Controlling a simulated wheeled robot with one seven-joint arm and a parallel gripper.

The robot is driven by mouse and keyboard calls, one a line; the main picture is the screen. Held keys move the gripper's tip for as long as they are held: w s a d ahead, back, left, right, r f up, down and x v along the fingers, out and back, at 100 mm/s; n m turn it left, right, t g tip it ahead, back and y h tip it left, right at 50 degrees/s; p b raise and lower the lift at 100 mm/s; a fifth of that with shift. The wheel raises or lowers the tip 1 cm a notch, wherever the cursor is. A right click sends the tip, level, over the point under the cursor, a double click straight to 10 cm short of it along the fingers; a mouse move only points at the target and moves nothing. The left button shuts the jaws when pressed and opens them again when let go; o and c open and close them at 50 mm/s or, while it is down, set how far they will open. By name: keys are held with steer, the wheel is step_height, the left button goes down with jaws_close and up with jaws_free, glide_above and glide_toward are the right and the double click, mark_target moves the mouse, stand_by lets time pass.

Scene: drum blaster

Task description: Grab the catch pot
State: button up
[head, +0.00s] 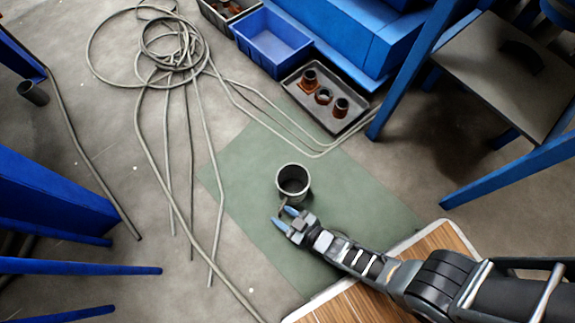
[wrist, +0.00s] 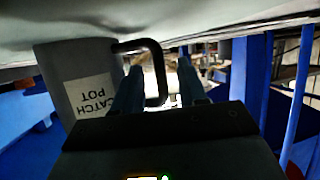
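The catch pot (head: 293,180) is a dark grey open cylinder standing upright on the green floor mat. In the wrist view the pot (wrist: 75,75) appears upside down at the left, with a white label reading CATCH POT and a dark bar handle (wrist: 155,75). My gripper (head: 283,217) is just in front of the pot in the head view, low near the floor. In the wrist view its two fingers are apart, with the handle's outer bar between them. I see a gap on the right of the bar; contact on the left cannot be told.
A grey tray (head: 348,118) with three rusty fittings and a blue bin (head: 270,42) lie behind. Coiled grey hose (head: 170,50) spreads at the left. Blue frames stand on both sides.

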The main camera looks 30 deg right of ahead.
jaws_close()
stand_by(1.3)
